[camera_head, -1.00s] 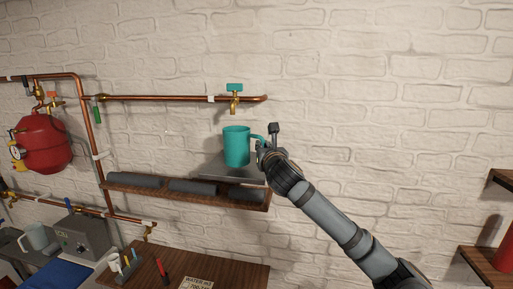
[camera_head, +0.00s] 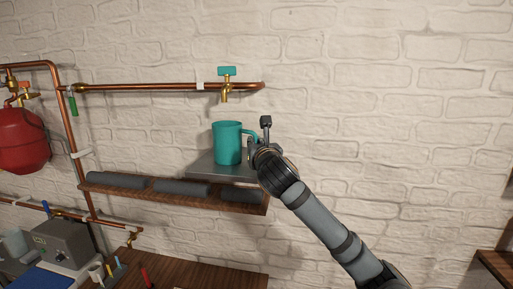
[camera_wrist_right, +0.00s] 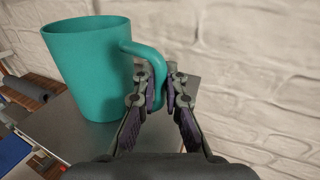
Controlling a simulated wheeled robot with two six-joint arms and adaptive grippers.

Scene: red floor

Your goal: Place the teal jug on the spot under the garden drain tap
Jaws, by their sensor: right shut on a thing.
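The teal jug (camera_head: 227,143) is upright below the garden drain tap (camera_head: 226,88), which has a teal handle and a brass spout. A clear gap separates the spout from the jug's rim. The jug's base is at or just over a grey plate (camera_head: 202,165) on the wall shelf; I cannot tell if it touches. My right gripper (camera_head: 254,148) is at the jug's right side. In the right wrist view, its fingers (camera_wrist_right: 160,88) are shut on the handle of the jug (camera_wrist_right: 88,70). My left gripper is out of view.
A copper pipe (camera_head: 150,87) runs along the brick wall to the tap. Dark grey rolls (camera_head: 182,187) lie along the wooden shelf (camera_head: 170,199). A red tank (camera_head: 22,140) hangs at the left. A bench with a grey box (camera_head: 63,243) is below. The wall at right is clear.

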